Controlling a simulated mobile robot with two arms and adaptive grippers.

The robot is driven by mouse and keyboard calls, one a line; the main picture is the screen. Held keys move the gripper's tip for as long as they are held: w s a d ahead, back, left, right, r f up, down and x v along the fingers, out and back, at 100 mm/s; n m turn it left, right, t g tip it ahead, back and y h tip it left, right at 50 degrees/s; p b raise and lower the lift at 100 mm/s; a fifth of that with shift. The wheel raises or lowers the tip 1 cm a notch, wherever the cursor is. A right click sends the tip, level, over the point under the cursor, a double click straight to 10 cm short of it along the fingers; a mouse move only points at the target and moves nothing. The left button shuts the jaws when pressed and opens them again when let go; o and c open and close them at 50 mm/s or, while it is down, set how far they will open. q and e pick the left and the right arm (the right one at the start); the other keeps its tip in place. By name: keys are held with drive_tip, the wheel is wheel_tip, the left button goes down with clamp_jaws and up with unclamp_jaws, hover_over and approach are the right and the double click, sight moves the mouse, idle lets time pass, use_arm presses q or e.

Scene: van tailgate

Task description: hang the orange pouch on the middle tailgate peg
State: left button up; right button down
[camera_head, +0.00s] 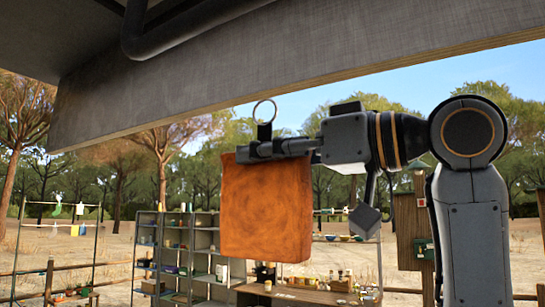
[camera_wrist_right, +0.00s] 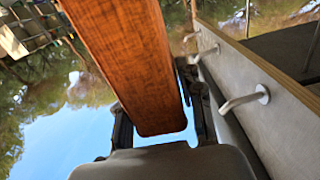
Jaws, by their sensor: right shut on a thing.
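The orange pouch (camera_head: 265,212) hangs in the air in the head view, with a metal ring (camera_head: 264,111) standing up above its top edge. My right gripper (camera_head: 278,148) is shut on the pouch near its top. In the right wrist view the pouch (camera_wrist_right: 128,62) lies between the gripper's two fingers. Several pegs stick out of a grey panel there: a near one (camera_wrist_right: 243,101), a middle one (camera_wrist_right: 207,52) and a far one (camera_wrist_right: 191,36). The ring is apart from the pegs as far as I see. No pegs show in the head view. My left gripper is not in view.
The grey tailgate panel (camera_head: 250,70) crosses the top of the head view, above the pouch and ring. Shelves (camera_head: 203,240) and a table (camera_head: 310,296) with small items stand behind. Open air surrounds the pouch at left and below.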

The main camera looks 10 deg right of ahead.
drive_tip(key=s+a+f+b, duration=0.2)
drive_tip(key=s+a, duration=0.3)
drive_tip(key=s, duration=0.2)
idle(1.1)
drive_tip(key=shift+s, duration=0.1)
idle(0.5)
